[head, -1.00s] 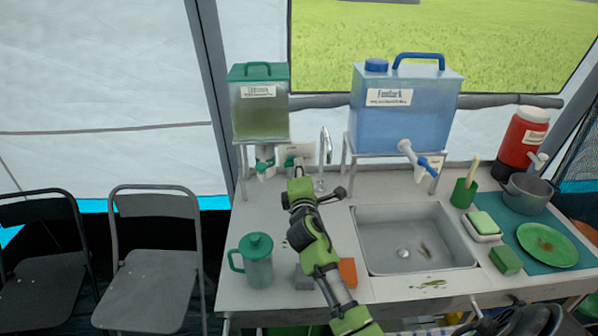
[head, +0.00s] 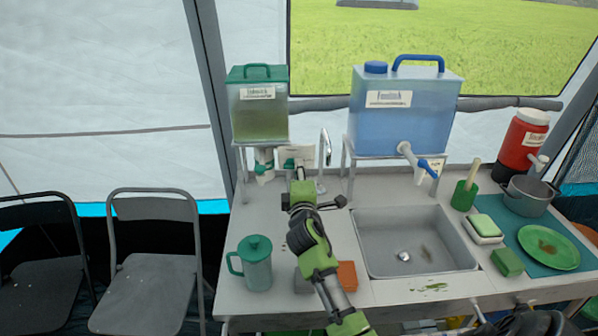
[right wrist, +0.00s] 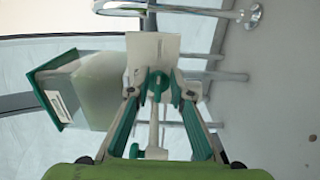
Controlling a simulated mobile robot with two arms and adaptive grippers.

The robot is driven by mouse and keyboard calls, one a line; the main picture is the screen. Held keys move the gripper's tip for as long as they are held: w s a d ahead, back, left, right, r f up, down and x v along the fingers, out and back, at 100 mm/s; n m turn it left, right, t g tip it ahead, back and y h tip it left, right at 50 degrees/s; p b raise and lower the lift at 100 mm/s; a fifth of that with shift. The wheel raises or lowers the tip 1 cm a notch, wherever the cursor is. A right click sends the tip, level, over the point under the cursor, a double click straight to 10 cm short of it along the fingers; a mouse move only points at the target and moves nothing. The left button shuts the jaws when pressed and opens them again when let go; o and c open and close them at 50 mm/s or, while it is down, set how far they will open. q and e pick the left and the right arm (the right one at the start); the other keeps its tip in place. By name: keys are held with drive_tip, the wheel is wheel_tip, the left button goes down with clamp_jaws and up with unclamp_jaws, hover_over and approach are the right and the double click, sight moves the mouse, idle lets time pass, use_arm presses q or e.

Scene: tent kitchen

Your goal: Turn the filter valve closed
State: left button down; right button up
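The filter valve (right wrist: 158,85) shows in the right wrist view as a small green handle in front of a white plate (right wrist: 152,46). In the head view the green valve (head: 289,163) sits at the back of the counter, right of the green tank's tap. My right gripper (right wrist: 160,92) is open, with one finger on each side of the handle. A gap seems to show on both sides; I cannot tell whether either tip touches. In the head view my right gripper (head: 298,172) is just in front of the valve, partly covering it.
A green-lidded tank (head: 259,115) and a blue water tank (head: 404,120) stand on racks at the back. A metal faucet (head: 326,150) rises close right of the valve. A green pitcher (head: 256,266) stands front left, and a sink (head: 420,262) lies to the right.

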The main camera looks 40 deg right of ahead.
idle(0.3)
drive_tip(key=v, duration=1.2)
drive_tip(key=shift+s, duration=0.1)
